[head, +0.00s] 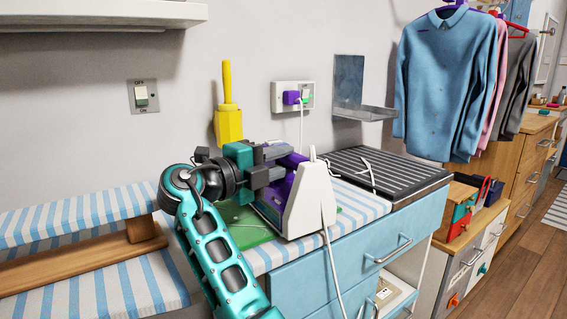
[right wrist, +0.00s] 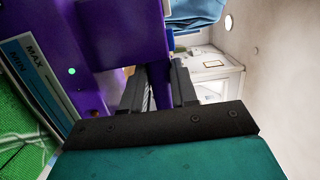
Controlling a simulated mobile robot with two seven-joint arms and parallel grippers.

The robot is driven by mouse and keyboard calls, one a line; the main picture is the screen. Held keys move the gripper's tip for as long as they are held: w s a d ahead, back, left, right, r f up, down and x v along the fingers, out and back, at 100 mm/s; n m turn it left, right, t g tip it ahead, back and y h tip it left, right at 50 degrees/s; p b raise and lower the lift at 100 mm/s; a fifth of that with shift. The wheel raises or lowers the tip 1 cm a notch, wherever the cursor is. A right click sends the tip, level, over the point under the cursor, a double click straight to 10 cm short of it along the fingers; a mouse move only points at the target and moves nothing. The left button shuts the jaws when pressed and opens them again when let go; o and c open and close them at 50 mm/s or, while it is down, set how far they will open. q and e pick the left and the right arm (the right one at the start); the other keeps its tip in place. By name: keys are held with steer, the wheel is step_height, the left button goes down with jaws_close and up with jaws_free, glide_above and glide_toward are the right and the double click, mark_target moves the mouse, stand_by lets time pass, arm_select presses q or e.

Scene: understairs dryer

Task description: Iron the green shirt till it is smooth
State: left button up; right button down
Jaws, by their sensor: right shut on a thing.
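The iron (head: 272,205) is purple, with a purple handle, and stands over the striped board. A white tapered piece (head: 310,203) is right in front of it; I cannot tell if it is part of the iron. My right gripper (head: 277,160) is shut on the iron's purple handle. In the right wrist view the iron (right wrist: 95,50) fills the upper left, with MIN and MAX marks on its tank. The green shirt (head: 243,228) lies under and beside the iron, mostly hidden. It also shows in the right wrist view (right wrist: 22,150). I cannot tell if the iron touches it.
A striped board (head: 355,212) covers the blue drawer unit (head: 330,272). A black ribbed tray (head: 385,172) lies behind to the right. A white cord hangs down the front. A purple plug (head: 291,97) sits in the wall socket. Blue shirt (head: 445,85) hangs at right.

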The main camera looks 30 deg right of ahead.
mark_target(297, 167)
steer(key=shift+r, duration=0.1)
steer(key=shift+w+a, duration=0.1)
steer(key=shift+w, duration=1.3)
steer(key=shift+s+d, duration=0.2)
steer(key=shift+s, duration=2.35)
steer(key=shift+s, duration=0.5)
steer(key=shift+s+d, duration=0.15)
steer(key=shift+s, duration=0.75)
